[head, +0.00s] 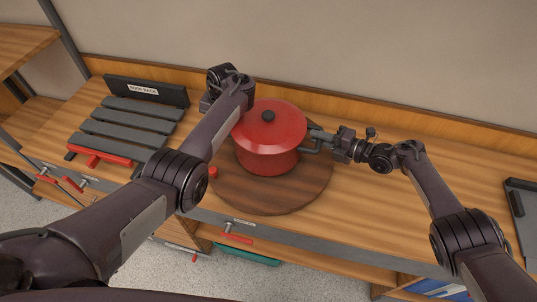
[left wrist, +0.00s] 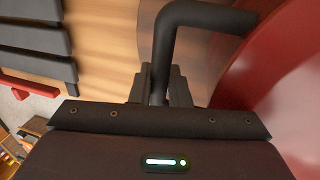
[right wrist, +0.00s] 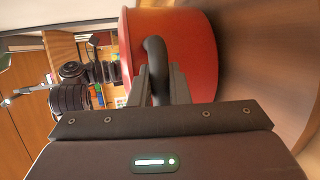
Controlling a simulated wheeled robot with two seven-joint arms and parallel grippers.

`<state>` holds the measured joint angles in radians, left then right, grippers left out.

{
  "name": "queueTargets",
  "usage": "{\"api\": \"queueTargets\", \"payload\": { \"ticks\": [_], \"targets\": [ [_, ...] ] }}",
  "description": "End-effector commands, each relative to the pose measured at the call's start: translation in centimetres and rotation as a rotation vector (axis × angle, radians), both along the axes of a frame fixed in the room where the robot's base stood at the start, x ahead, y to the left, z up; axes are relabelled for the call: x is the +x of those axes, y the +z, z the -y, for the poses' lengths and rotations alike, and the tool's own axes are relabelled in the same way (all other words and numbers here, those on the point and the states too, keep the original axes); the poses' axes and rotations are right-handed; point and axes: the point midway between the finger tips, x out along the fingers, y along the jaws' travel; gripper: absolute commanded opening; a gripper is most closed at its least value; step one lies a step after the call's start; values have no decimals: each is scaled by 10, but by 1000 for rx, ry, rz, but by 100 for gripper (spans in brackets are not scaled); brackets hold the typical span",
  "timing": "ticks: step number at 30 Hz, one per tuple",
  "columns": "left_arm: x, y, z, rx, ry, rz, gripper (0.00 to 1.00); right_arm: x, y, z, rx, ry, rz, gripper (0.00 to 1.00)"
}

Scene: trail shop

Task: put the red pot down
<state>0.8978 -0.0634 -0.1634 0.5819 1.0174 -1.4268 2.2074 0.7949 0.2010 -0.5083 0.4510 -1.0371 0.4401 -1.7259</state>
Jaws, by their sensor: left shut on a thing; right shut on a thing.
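The red pot (head: 270,142), with its red lid and dark knob, is upright over a round dark wooden board (head: 252,198) on the bench. I cannot tell whether its base touches the board. My right gripper (head: 318,139) is shut on the pot's right handle; in the right wrist view the dark handle (right wrist: 157,66) is between its fingers (right wrist: 160,88). In the left wrist view my left gripper (left wrist: 160,88) is shut on the other dark handle (left wrist: 165,45). In the head view my left arm hides that handle and the left fingers.
A dark slatted roof rack (head: 130,127) with a label and a red bar lies on the wooden bench (head: 375,195) at the left. A dark item (head: 522,208) lies at the right end. Bench between board and that item is clear. A wall stands behind.

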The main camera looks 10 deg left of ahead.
Motion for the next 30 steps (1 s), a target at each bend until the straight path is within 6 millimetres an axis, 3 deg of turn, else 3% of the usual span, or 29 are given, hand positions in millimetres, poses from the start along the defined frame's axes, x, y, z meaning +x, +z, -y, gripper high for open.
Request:
{"api": "queueTargets", "payload": {
  "ticks": [7,8,12,23,30],
  "targets": [
    [1,-16,-1,2,1,3,0,1,-16,0,2,-1,3,0],
    [0,-14,-1,1,1,1,20,1,-14,1,-1,-2,1,20],
    [0,-13,-1,1,1,0,38,0,-14,1,-1,-1,0,38],
    [0,-8,0,2,-1,1,38,0,-13,0,0,0,0,38],
    [1,33,8,6,-1,3,38,0,-13,0,0,0,0,38]
  ]
}}
